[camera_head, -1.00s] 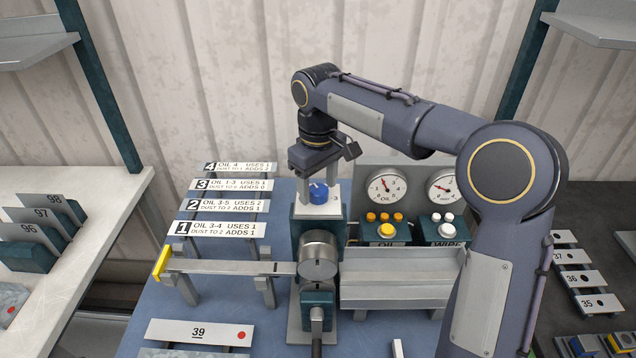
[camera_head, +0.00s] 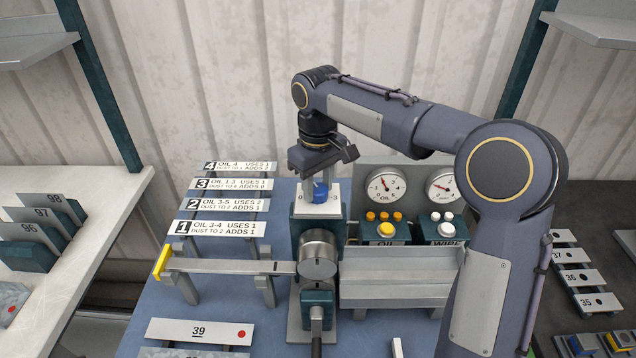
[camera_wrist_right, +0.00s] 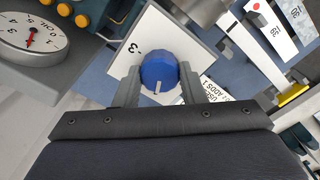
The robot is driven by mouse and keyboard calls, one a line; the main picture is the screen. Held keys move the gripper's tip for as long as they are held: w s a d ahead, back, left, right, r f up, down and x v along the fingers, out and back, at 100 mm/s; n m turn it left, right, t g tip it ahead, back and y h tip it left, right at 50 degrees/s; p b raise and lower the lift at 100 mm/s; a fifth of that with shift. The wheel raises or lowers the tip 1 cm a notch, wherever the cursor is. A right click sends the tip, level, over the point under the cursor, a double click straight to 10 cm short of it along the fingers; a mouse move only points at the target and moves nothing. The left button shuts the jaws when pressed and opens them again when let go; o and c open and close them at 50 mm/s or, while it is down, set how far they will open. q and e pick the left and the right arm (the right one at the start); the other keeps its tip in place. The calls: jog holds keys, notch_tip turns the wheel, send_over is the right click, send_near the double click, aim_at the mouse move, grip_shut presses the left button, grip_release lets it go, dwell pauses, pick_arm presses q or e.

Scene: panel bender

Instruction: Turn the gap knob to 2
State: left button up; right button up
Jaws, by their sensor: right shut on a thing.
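The blue gap knob (camera_head: 320,194) sits on a white plate (camera_head: 302,208) on top of the bender's post. My right gripper (camera_head: 320,186) comes down on it from above. In the right wrist view the knob (camera_wrist_right: 158,68) is between the two grey fingers (camera_wrist_right: 160,84), which are shut on its sides. A pale pointer mark shows on the knob's edge, toward the gripper's body. A "3" shows on the plate in the wrist view; the mark's exact setting is hard to tell. My left gripper is not in view.
Oil (camera_head: 386,188) and wipe (camera_head: 442,187) gauges stand right of the knob, with buttons below. Numbered rule strips (camera_head: 216,229) lie to the left. A round metal knob (camera_head: 318,254) and a lever (camera_head: 316,318) are in front.

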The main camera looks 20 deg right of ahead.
aim_at(318, 188)
jog(key=m+p, duration=0.1)
jog(key=m, duration=0.4)
jog(key=shift+r+m+p, duration=0.1)
jog(key=shift+m+p, duration=0.2)
jog(key=m+p, duration=0.1)
jog(key=m, duration=0.4)
jog(key=shift+m, duration=0.4)
jog(key=o, duration=1)
notch_tip(318, 188, up, 8)
jog(key=shift+f+b, duration=0.15)
jog(key=shift+b, duration=0.25)
jog(key=shift+s+f, duration=0.1)
